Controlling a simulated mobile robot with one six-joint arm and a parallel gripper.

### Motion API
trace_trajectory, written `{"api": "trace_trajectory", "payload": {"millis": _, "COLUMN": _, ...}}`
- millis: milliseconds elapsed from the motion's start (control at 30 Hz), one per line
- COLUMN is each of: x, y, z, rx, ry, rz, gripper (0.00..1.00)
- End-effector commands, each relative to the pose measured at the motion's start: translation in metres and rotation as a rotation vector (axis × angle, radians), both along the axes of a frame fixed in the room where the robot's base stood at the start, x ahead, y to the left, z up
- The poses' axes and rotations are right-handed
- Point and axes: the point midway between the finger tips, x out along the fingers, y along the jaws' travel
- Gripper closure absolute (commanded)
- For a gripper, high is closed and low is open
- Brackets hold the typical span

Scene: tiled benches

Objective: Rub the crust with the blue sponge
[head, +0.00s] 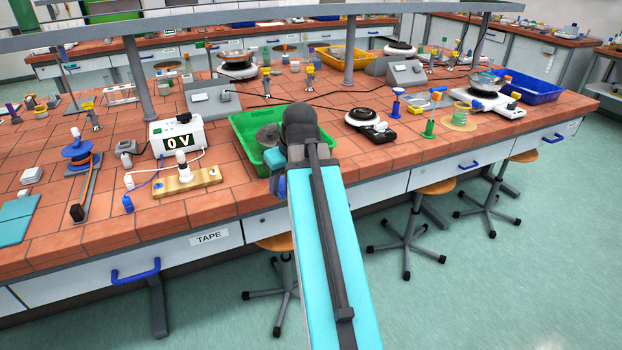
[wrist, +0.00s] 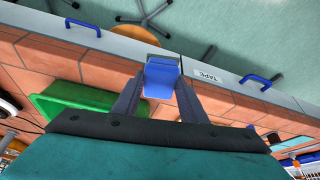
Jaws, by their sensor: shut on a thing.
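My gripper (wrist: 160,82) is shut on the blue sponge (wrist: 162,76), which sits between its two dark fingers in the wrist view. In the head view a bit of blue shows beside the end of my arm, low by the bench's front edge; the arm hides most of the gripper there. The crust cannot be made out in either view. A grey round thing (head: 268,135) lies in the green tray (head: 246,148), partly hidden by my arm; whether it bears a crust I cannot tell.
The tiled bench (head: 60,245) has a white voltage meter (head: 178,136) and a wooden lamp board (head: 190,181) left of my arm. Stools (head: 437,187) stand below the front edge. A grey overhead rail (head: 200,18) runs above.

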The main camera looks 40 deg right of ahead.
Motion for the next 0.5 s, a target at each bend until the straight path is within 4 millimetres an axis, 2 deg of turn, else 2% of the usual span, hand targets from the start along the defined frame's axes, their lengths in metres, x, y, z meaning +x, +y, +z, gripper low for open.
{"api": "trace_trajectory", "payload": {"millis": 33, "x": 0.007, "y": 0.014, "z": 0.0, "rx": -0.001, "ry": 0.0, "rz": 0.01, "gripper": 0.8}}
{"api": "trace_trajectory", "payload": {"millis": 500, "x": 0.061, "y": 0.124, "z": 0.003, "rx": 0.0, "ry": -0.001, "rz": 0.059, "gripper": 0.8}}
